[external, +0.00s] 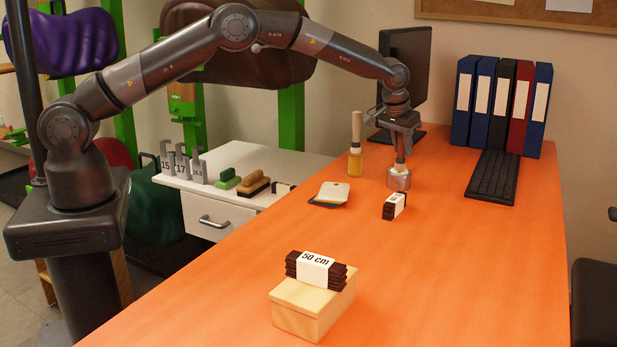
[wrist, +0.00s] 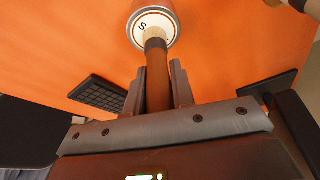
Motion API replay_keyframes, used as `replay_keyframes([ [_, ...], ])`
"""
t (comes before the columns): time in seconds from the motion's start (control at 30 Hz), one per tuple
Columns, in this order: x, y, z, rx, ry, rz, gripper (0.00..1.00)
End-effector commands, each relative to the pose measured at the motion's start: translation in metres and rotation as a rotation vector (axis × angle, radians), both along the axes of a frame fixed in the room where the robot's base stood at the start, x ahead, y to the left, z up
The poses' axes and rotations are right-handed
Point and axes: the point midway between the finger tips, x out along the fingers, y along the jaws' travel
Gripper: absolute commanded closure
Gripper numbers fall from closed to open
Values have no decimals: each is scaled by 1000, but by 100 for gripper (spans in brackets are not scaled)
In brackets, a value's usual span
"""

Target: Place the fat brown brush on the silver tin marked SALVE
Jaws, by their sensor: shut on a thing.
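My gripper (external: 402,141) is shut on the brown brush (wrist: 157,75), with the handle between its two fingers in the wrist view (wrist: 158,92). The brush points down, and its pale lower end is over the lid of the silver tin (external: 398,181). The tin stands on the orange table, and its pale lid with a letter S shows in the wrist view (wrist: 145,25). The brush end looks to be at the lid; I cannot tell whether it touches or hangs just above.
A glass jar (external: 355,163) with a pale-handled brush stands left of the tin. A dark banded bundle (external: 394,206) lies in front of it, and pale cards (external: 330,193) lie front left. A monitor (external: 412,65) and keyboard (external: 492,178) are behind and right.

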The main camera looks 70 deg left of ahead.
Motion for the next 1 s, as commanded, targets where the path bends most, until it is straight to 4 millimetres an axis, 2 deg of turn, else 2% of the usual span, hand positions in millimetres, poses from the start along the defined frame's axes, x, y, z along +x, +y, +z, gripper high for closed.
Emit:
replay_keyframes([
  [0.2, 0, 0, -4, 1, 1, -1, 100],
  [0.23, 0, 0, -3, 0, 1, 0, 75],
  [0.47, 0, 0, -3, 0, 1, 0, 56],
  [0.77, 0, 0, 0, 0, 0, 0, 56],
  [0.87, -2, -2, 10, 1, -1, -1, 56],
  [1.0, -10, -5, 36, 0, -2, -1, 56],
])
